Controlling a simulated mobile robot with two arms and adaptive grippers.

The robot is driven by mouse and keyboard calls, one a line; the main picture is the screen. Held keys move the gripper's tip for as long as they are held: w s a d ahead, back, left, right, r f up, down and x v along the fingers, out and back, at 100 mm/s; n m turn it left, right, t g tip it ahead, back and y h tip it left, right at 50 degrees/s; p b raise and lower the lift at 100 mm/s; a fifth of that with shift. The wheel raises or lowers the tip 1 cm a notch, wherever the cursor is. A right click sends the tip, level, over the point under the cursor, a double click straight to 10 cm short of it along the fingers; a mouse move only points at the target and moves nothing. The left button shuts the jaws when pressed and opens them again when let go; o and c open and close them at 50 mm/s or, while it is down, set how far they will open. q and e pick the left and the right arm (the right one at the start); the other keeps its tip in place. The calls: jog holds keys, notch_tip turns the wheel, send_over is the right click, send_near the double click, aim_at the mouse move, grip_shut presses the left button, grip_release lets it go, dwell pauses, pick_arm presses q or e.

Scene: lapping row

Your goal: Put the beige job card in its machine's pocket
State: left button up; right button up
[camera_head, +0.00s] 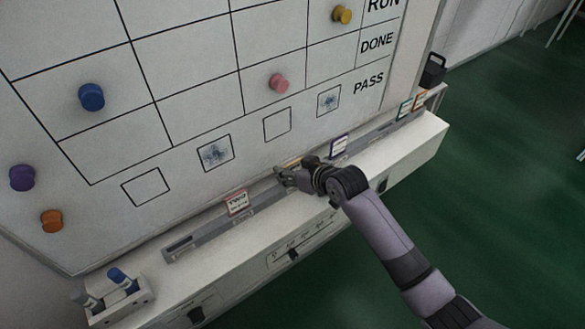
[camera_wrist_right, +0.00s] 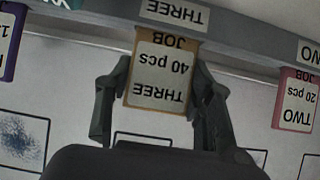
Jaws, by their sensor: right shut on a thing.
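The beige job card (camera_wrist_right: 160,75), printed THREE, 40 pcs, JOB, is between the fingers of my right gripper (camera_wrist_right: 160,100), which is shut on it by its side edges. In the wrist view the card looks upside down. One end meets the edge of the grey rail (camera_wrist_right: 225,22), right at the rail's THREE label (camera_wrist_right: 172,11). I cannot tell how deep that end sits in the pocket. In the head view my right gripper (camera_head: 284,178) is at the rail (camera_head: 208,235), and only a sliver of the card shows above it. My left gripper is not in view.
A pink-edged TWO card (camera_head: 237,202) stands left of my gripper. A purple-edged card (camera_head: 339,146) stands to the right, with teal (camera_head: 404,108) and orange (camera_head: 420,101) cards farther along. The whiteboard (camera_head: 200,100) with magnets rises behind. Markers (camera_head: 122,280) sit at the ledge's left end.

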jog(key=o, duration=1)
jog(key=shift+f, duration=0.1)
jog(key=shift+o, duration=0.2)
jog(key=shift+s+r, duration=0.1)
jog(key=shift+r, duration=0.15)
jog(key=v, duration=1.1)
jog(key=shift+s+d+r, duration=0.2)
jog(key=shift+s, duration=0.1)
